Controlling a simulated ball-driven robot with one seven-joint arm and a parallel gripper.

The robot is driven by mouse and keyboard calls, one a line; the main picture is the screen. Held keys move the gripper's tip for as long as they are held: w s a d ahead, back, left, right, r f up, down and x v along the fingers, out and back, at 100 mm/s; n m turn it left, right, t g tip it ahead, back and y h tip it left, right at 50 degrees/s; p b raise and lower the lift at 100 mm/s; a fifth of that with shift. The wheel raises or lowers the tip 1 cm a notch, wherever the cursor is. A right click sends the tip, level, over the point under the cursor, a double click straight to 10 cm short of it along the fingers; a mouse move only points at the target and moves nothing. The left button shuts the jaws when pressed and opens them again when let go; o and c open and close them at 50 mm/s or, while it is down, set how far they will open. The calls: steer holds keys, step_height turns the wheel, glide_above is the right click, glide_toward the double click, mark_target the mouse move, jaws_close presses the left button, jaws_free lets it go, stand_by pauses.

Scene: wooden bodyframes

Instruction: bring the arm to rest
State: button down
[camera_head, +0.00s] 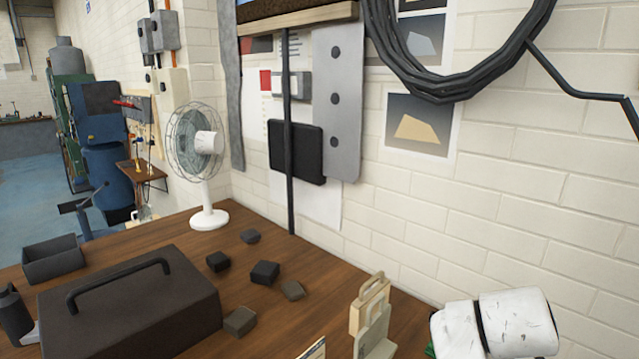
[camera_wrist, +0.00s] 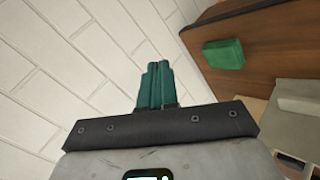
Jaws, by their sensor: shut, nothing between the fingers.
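My gripper (camera_wrist: 155,85) shows in the wrist view with its teal fingers pressed together, shut and empty. It points toward the white brick wall (camera_wrist: 50,80), with the wooden table to its right. In the head view a white, scuffed rounded part of my arm (camera_head: 500,325) shows at the lower right, over the table's right end; the fingers cannot be seen there.
A green block (camera_wrist: 223,53) lies on the wooden surface in the wrist view. In the head view the table (camera_head: 215,262) holds a dark toolbox (camera_head: 130,310), a white fan (camera_head: 208,215), several dark blocks (camera_head: 265,272) and pale wooden frames (camera_head: 370,305). Black cable (camera_head: 440,90) hangs on the wall.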

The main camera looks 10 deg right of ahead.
steer(key=s+a+f+m+g+y, duration=0.1)
steer(key=s+a+f+y, duration=0.15)
steer(key=s+f, duration=0.45)
steer(key=s+a+f+g+y, duration=0.1)
steer(key=s+a+f, duration=0.3)
steer(key=f, duration=0.5)
steer(key=s+a+f+m+g+y, duration=0.1)
steer(key=s+a+f+y, duration=0.1)
steer(key=s, duration=0.7)
steer(key=s+a+f+m+g+y, duration=0.1)
steer(key=s+a+f, duration=0.3)
steer(key=s, duration=0.6)
step_height(320, 180, down, 3)
steer(key=shift+r+y, duration=0.15)
steer(key=shift+y, duration=0.4)
